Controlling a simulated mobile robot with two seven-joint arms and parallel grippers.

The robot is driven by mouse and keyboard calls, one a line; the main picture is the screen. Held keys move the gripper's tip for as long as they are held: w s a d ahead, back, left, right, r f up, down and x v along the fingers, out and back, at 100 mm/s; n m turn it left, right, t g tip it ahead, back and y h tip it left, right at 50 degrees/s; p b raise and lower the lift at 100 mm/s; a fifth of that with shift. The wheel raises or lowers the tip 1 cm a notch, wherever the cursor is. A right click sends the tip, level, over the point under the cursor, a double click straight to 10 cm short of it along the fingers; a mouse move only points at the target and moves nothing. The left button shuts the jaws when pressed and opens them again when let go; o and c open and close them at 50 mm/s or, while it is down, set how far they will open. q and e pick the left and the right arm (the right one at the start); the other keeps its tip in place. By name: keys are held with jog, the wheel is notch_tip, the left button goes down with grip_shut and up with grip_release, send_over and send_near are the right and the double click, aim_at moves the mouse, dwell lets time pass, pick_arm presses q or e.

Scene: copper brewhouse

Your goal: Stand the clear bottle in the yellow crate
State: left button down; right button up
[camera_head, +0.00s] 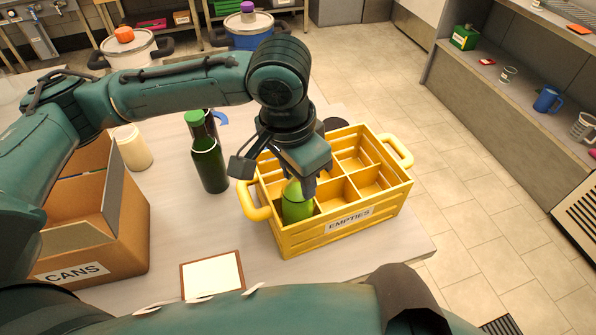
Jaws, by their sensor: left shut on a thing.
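The yellow crate (384,204), labelled EMPTIES, stands on the table with several compartments and a handle at each end. My left gripper (300,186) points down over its front left part and is shut on a bright green bottle (296,206). The bottle's rounded body shows inside the front left compartment, roughly upright; its top is hidden by the gripper. I cannot tell whether its base touches the crate floor. The other compartments that show look empty. I see no plainly clear bottle. My right gripper is not in view.
A dark green bottle (209,164) stands left of the crate, a green-capped bottle (194,118) behind it. The table edge lies just right of the crate.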

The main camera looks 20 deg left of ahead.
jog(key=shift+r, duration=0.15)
pick_arm(q)
jog(key=c, duration=0.8)
grip_release()
jog(key=shift+f, duration=0.1)
jog(key=shift+c, duration=0.2)
jog(key=shift+f, duration=0.1)
jog(key=shift+c, duration=0.8)
jog(key=r, duration=0.4)
jog(key=r+p, duration=0.1)
jog(key=r, duration=0.3)
jog(key=s+r, duration=0.1)
jog(key=r, duration=0.3)
jog(key=shift+s+a+r+p, duration=0.1)
jog(key=shift+a+p, duration=0.3)
jog(key=shift+s+r, duration=0.1)
jog(key=shift+r, duration=0.4)
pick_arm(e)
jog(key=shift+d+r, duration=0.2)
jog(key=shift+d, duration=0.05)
pick_arm(q)
jog(key=shift+f, duration=0.1)
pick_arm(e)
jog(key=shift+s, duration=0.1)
